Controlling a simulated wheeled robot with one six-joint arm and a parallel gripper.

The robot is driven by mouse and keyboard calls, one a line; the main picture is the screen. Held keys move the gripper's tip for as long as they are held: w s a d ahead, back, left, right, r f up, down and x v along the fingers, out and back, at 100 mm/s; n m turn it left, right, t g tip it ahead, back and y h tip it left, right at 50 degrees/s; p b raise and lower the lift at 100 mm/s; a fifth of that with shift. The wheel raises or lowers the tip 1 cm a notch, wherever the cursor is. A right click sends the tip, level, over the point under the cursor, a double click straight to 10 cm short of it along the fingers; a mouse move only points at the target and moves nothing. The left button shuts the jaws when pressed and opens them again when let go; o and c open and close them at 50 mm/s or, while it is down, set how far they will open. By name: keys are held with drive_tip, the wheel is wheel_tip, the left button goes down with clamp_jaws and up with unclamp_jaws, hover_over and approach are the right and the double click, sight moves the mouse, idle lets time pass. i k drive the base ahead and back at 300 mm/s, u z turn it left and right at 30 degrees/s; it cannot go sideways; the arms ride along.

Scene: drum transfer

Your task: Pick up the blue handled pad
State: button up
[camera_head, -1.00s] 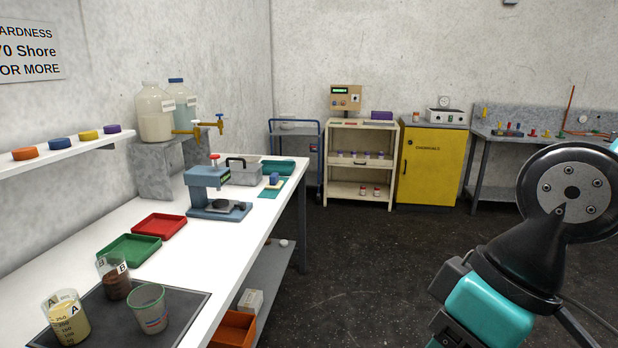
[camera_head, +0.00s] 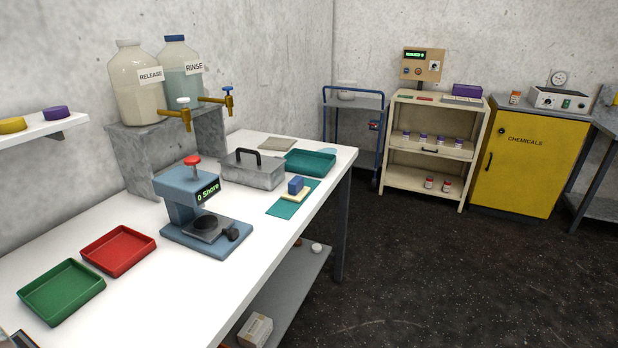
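The blue handled pad (camera_head: 296,187) is a small blue block on a pale yellow base. It rests on a flat teal mat (camera_head: 288,208) near the right edge of the white table (camera_head: 165,295). A grey lidded box with a black handle (camera_head: 253,168) stands just left of it, and a teal tray (camera_head: 310,162) lies behind it. My gripper is not in view.
A blue hardness tester (camera_head: 205,210) stands left of the pad. Red (camera_head: 118,250) and green (camera_head: 62,291) trays lie nearer. Two large bottles (camera_head: 138,85) with taps stand on a grey stand. Open dark floor (camera_head: 430,275) lies right of the table.

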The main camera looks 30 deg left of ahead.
sight(296, 191)
drive_tip(key=u, duration=0.25)
drive_tip(key=i, duration=0.8)
drive_tip(key=u, duration=1.35)
drive_tip(key=i, duration=0.75)
drive_tip(key=u, duration=0.7)
